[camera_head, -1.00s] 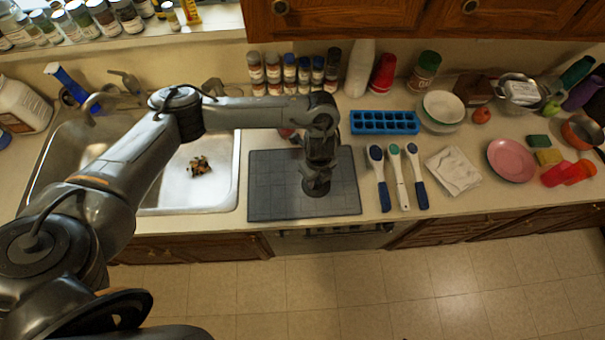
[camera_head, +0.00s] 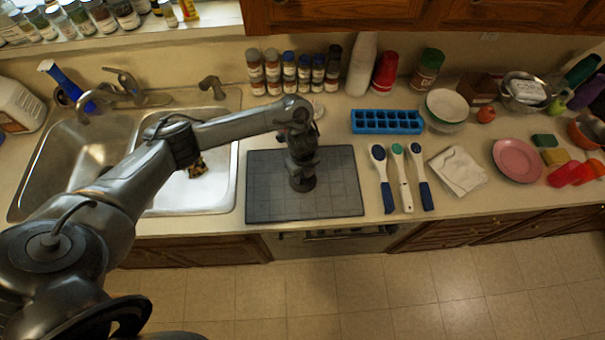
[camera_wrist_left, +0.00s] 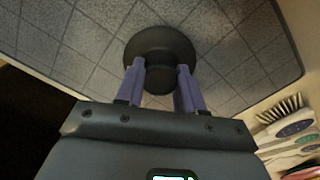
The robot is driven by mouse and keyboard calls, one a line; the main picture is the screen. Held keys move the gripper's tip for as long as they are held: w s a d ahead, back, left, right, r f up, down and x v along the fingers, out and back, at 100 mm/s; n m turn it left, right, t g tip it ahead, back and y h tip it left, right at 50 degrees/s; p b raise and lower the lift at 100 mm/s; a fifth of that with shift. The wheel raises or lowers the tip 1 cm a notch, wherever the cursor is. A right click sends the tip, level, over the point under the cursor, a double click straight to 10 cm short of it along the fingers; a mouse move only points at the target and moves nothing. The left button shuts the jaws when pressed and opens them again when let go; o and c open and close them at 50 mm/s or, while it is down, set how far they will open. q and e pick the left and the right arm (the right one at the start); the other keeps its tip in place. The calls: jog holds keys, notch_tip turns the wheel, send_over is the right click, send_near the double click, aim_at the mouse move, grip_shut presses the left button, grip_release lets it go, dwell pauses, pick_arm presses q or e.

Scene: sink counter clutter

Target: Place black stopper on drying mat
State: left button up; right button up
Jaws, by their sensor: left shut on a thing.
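The black stopper (camera_wrist_left: 159,48) is a round dark disc with a knob. My left gripper (camera_wrist_left: 159,85) is shut on its knob in the left wrist view. The grey drying mat (camera_head: 335,185), marked with a grid, lies on the counter right of the sink. In the head view my left gripper (camera_head: 303,180) points down over the middle of the mat, and the stopper (camera_head: 303,184) shows at its tip. The mat (camera_wrist_left: 225,60) fills the background of the wrist view. I cannot tell whether the stopper touches it. My right gripper is not in view.
The double sink (camera_head: 85,150) is to the left, with food scraps (camera_head: 198,168) in its right basin. Several brushes (camera_head: 403,180) lie right of the mat. A blue ice tray (camera_head: 387,121) and spice jars (camera_head: 289,72) stand behind. The mat around the gripper is clear.

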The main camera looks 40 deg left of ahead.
pick_arm(q)
jog(key=shift+f, duration=0.15)
jog(key=o, duration=1)
jog(key=shift+r, duration=0.2)
